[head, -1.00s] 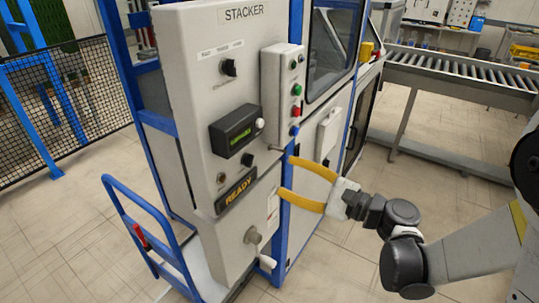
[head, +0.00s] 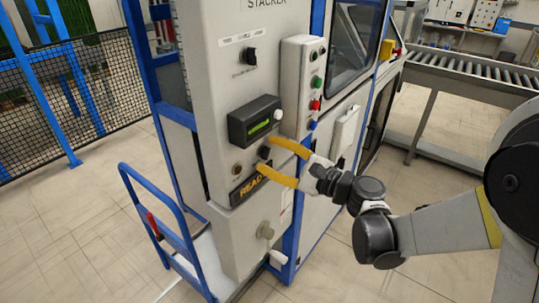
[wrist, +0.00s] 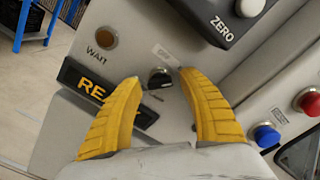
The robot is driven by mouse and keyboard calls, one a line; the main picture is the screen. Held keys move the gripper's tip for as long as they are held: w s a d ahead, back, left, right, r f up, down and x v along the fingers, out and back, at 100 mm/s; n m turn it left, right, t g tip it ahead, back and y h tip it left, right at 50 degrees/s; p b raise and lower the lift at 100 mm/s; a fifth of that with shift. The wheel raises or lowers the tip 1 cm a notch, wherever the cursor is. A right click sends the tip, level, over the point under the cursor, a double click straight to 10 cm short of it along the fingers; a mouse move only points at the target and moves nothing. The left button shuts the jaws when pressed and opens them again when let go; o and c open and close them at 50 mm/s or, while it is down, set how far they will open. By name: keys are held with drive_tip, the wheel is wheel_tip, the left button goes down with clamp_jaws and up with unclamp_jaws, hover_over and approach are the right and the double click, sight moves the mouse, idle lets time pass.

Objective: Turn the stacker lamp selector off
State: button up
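The grey stacker panel (head: 215,110) stands left of centre in the head view. A small black selector knob (head: 264,152) sits on it, below the dark display box. In the wrist view this knob (wrist: 159,77) lies between and just beyond my fingertips, with no clear contact; its labels are too small to read. My gripper (head: 265,153) has yellow fingers, spread open and empty around the knob's line. A second black selector (head: 250,55) is higher up, under a label strip. I cannot read which one is marked as lamp.
The READY sign (wrist: 98,88) is partly covered by my left finger. The WAIT lamp (wrist: 104,38) is beside it. The display box (head: 255,120) has a white ZERO knob (wrist: 249,6). A push-button box (head: 303,85) stands right of it. A blue trolley (head: 165,215) is below left.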

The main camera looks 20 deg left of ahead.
clamp_jaws()
drive_tip(key=shift+n, duration=0.5)
drive_tip(key=shift+n+b, duration=1.15)
drive_tip(key=shift+n, duration=6.25)
